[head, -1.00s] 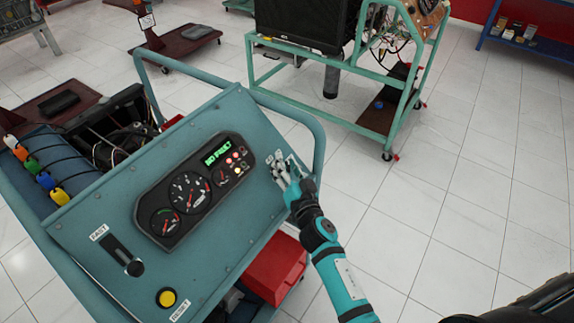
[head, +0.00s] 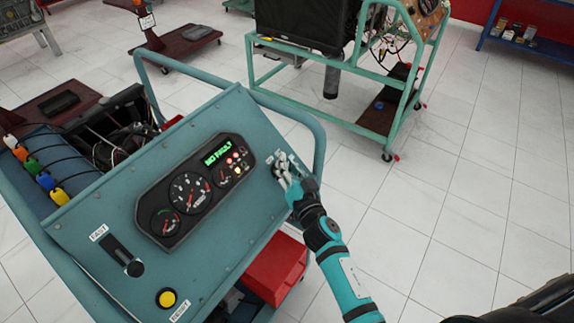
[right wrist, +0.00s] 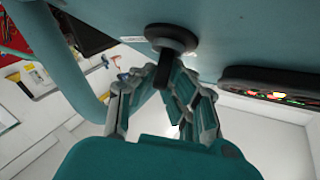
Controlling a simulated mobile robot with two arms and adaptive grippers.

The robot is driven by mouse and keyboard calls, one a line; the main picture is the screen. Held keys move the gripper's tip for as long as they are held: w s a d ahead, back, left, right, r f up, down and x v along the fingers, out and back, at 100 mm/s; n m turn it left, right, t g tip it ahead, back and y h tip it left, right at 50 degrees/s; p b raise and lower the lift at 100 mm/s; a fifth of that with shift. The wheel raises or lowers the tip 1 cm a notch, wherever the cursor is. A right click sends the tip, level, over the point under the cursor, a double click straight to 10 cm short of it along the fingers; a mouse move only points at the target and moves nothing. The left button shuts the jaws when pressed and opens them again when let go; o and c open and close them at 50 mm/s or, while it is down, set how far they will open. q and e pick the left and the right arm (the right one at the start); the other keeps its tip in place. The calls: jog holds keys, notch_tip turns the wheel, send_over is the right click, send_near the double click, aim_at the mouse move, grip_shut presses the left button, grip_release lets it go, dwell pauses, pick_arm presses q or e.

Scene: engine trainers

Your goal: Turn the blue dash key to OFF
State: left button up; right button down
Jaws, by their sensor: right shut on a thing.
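My right gripper (head: 281,172) is at the right end of the sloping blue-green dash panel (head: 225,117). In the right wrist view its fingers (right wrist: 163,82) are closed around the dark dash key (right wrist: 166,58), which sits in a round black switch (right wrist: 171,38) on the panel. In the head view the fingers hide the key and most of its labels. The gauge cluster (head: 196,190) left of the gripper shows a green NO FAULT display (head: 217,155). My left gripper is not in view.
A tube handle (head: 318,140) curves close behind my right gripper. A FAST lever (head: 121,255) and a yellow button (head: 166,298) are on the panel's lower left. A red box (head: 276,269) is below. Another engine stand (head: 262,95) is behind. Open tiled floor lies right.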

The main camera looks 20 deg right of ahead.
jog(key=n+y, duration=0.3)
jog(key=f+n+y+b, duration=0.1)
jog(key=n+y, duration=0.2)
jog(key=shift+s+n, duration=0.15)
jog(key=shift+n, duration=0.15)
jog(key=shift+n+g+y+b, duration=0.35)
jog(key=shift+n+g+y, duration=0.3)
jog(key=shift+n+y, duration=0.65)
jog(key=shift+n+g+y+b, duration=0.3)
jog(key=shift+n+g+y, duration=0.35)
jog(key=shift+n+y, duration=0.6)
jog(key=shift+s+a+n, duration=0.1)
jog(key=shift+n, duration=0.25)
jog(key=c, duration=1.4)
grip_release()
jog(key=shift+o, duration=0.2)
jog(key=shift+r, duration=0.1)
jog(key=v, duration=1.2)
jog(key=shift+r, duration=0.1)
